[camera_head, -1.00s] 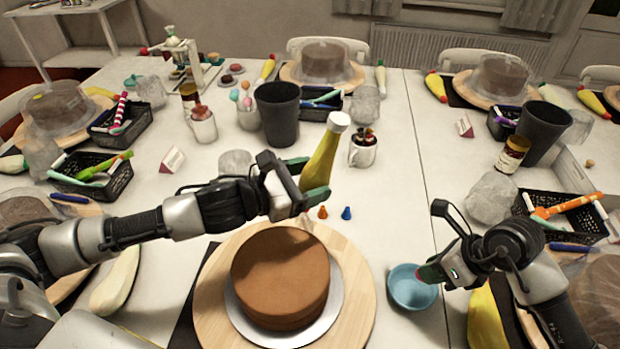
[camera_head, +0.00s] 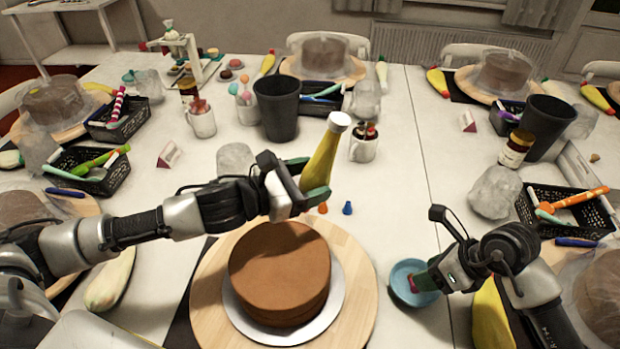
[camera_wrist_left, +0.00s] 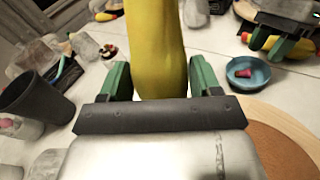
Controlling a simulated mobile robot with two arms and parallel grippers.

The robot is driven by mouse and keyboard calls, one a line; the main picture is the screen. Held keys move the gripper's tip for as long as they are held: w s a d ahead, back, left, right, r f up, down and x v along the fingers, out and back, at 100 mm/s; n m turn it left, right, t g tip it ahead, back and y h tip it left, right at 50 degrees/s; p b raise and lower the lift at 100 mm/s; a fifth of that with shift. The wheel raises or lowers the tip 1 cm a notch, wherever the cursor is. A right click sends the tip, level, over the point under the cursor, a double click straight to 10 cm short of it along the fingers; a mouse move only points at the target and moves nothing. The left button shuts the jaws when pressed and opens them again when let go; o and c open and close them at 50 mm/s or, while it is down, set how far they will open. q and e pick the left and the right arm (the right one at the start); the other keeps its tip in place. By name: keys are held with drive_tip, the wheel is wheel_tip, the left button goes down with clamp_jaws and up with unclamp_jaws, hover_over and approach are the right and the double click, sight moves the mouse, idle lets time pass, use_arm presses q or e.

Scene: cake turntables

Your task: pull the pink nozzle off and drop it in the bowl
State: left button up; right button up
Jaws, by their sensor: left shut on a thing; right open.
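My left gripper (camera_head: 313,188) is shut on a yellow piping bag (camera_head: 322,157) with a white cap and holds it tilted above the table, behind the chocolate cake (camera_head: 280,268). The bag also fills the top middle of the left wrist view (camera_wrist_left: 156,50), between the green fingers. The pink nozzle (camera_wrist_left: 243,72) lies in the blue bowl (camera_wrist_left: 262,80); in the head view the nozzle (camera_head: 413,284) is partly covered by my right gripper (camera_head: 425,281).
The cake stands on a silver board on a round wooden turntable (camera_head: 212,290). An orange nozzle (camera_head: 323,208) and a blue nozzle (camera_head: 347,208) stand behind it. A dark cup (camera_head: 277,110) and a mug (camera_head: 363,148) are further back.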

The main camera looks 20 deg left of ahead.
drive_tip(key=w+v, duration=0.1)
drive_tip(key=v, duration=1.1)
drive_tip(key=shift+s+b, duration=0.4)
drive_tip(key=shift+s, duration=0.05)
idle(0.6)
